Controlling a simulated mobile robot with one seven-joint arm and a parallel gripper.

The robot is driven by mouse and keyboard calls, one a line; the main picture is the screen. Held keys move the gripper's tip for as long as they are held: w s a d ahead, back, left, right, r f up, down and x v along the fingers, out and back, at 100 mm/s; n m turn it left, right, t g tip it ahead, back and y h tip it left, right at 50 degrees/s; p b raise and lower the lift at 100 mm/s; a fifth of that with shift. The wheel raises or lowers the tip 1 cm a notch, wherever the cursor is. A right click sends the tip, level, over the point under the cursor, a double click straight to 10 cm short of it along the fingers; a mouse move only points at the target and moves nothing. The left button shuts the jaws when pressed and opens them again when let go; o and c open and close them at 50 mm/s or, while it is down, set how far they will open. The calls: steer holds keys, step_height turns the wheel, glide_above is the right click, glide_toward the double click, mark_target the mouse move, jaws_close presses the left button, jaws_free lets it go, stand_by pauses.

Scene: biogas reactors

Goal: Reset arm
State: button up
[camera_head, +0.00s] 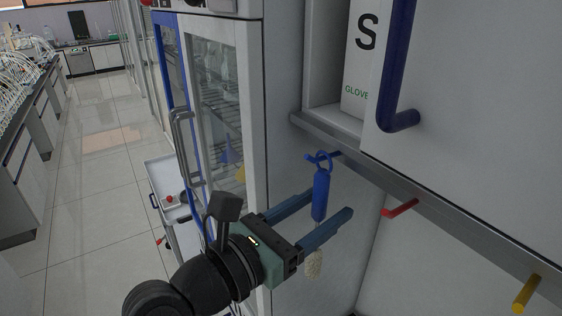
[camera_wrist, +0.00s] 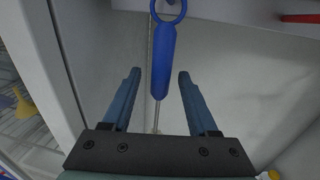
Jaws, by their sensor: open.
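My gripper (camera_head: 331,203) is open, its two blue fingers apart on either side of a blue-handled brush (camera_head: 320,192). The brush hangs upright by its ring from a blue hook (camera_head: 309,157) under the cabinet ledge. Its pale bristle end (camera_head: 314,265) shows below the fingers. In the wrist view the blue handle (camera_wrist: 163,62) stands between and beyond the open fingers (camera_wrist: 160,75), with gaps on both sides. Its thin metal shaft runs down behind the gripper body, which hides the bristles there.
A red hook (camera_head: 400,208) and a yellow hook (camera_head: 526,293) line the ledge (camera_head: 455,226) to the right. A glass-door cabinet (camera_head: 216,110) stands close on the left. A glove box (camera_head: 362,65) sits on the shelf above. A trolley (camera_head: 160,172) and open floor (camera_head: 95,185) lie further left.

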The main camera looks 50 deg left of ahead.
steer(key=s+b, duration=0.3)
steer(key=s, duration=0.6)
steer(key=shift+s+d+b, duration=0.3)
steer(key=shift+s+d, duration=0.1)
